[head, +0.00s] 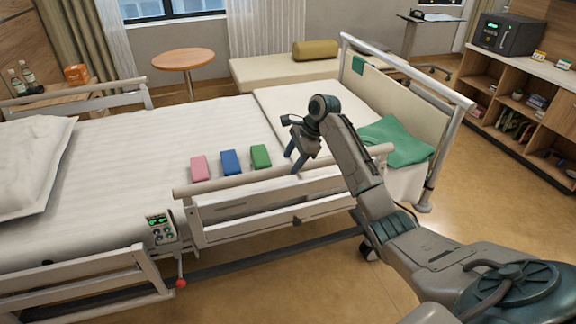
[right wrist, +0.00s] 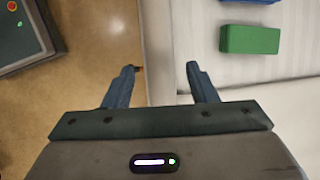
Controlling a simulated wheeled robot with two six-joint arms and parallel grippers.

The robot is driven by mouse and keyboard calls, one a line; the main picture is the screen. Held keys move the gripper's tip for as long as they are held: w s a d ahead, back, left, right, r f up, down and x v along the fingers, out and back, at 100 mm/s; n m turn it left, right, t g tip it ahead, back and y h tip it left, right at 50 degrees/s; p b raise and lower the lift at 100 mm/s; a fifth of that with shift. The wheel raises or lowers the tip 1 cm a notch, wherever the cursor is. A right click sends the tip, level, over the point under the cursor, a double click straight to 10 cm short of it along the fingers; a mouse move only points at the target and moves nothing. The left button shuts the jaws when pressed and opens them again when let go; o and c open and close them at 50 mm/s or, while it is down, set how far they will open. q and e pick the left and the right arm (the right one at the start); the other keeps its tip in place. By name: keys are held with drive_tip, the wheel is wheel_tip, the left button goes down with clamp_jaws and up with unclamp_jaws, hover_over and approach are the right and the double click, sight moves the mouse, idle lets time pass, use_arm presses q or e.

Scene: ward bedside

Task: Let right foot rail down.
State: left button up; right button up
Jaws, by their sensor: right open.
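The near-side foot rail (head: 282,178) stands upright along the near edge of the bed, with a pale top bar and slats below. A small dark knob (head: 297,221) sits on its lower part. My right gripper (head: 295,162) is open and empty, fingers pointing down at the top bar near its middle-right. In the right wrist view the right gripper (right wrist: 161,68) has its fingers apart, with a pale lengthwise strip (right wrist: 158,40) between them, seemingly the rail's top bar. Contact cannot be told. My left gripper is not in view.
Pink (head: 199,168), blue (head: 231,162) and green (head: 261,157) blocks lie on the mattress behind the rail. A control panel (head: 161,229) and red knob (head: 181,283) are left of it. A green cloth (head: 396,141) lies by the footboard. Floor at the right is clear.

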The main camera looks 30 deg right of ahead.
sight(288, 166)
drive_tip(key=shift+x, duration=1.75)
clamp_jaws()
